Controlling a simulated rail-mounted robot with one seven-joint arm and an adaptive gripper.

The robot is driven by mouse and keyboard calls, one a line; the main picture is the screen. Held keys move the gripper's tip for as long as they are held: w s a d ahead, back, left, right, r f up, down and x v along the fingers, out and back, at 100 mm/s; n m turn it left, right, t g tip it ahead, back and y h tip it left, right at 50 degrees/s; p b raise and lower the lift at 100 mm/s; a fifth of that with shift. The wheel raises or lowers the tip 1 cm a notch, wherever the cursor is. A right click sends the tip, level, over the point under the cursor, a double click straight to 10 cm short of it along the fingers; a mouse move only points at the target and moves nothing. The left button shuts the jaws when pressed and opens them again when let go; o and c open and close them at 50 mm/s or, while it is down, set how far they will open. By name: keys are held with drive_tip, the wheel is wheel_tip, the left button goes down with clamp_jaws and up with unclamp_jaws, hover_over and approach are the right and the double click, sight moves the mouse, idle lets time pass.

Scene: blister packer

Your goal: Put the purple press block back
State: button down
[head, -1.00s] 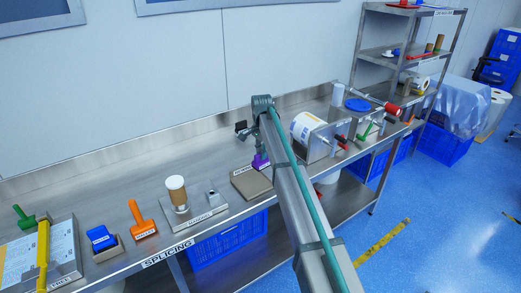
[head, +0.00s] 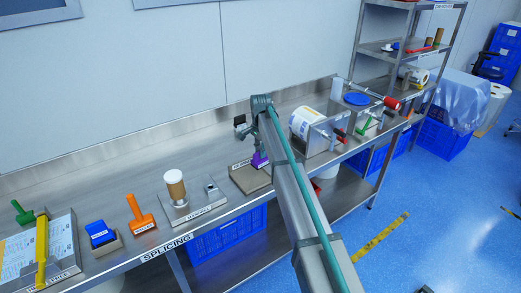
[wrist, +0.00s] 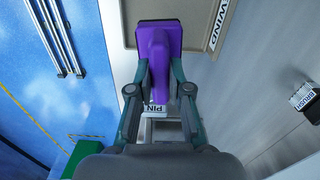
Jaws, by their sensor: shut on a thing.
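The purple press block (head: 259,160) is in my gripper at the back edge of a shallow brown-grey tray on the bench. In the wrist view the purple press block (wrist: 156,40) sits between the two fingers of my gripper (wrist: 160,72), which are shut on its handle. Its broad base points away from me, over or on the tray (wrist: 205,14). I cannot tell whether the base touches the tray. The same tray (head: 252,182) shows in the head view, with my arm covering its right side. A label partly reading "WIND" is on the tray's rim.
Left of the tray is a metal stand (head: 197,207) with a capped brown jar (head: 175,188), then an orange mallet (head: 140,214) and a blue block (head: 101,234). Right of my arm is a roll dispenser (head: 318,130).

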sight(260, 162)
drive_tip(key=shift+f+b, duration=0.9)
drive_tip(key=shift+f, duration=2.15)
drive_tip(key=shift+f, duration=0.25)
drive_tip(key=c, duration=1)
unclamp_jaws()
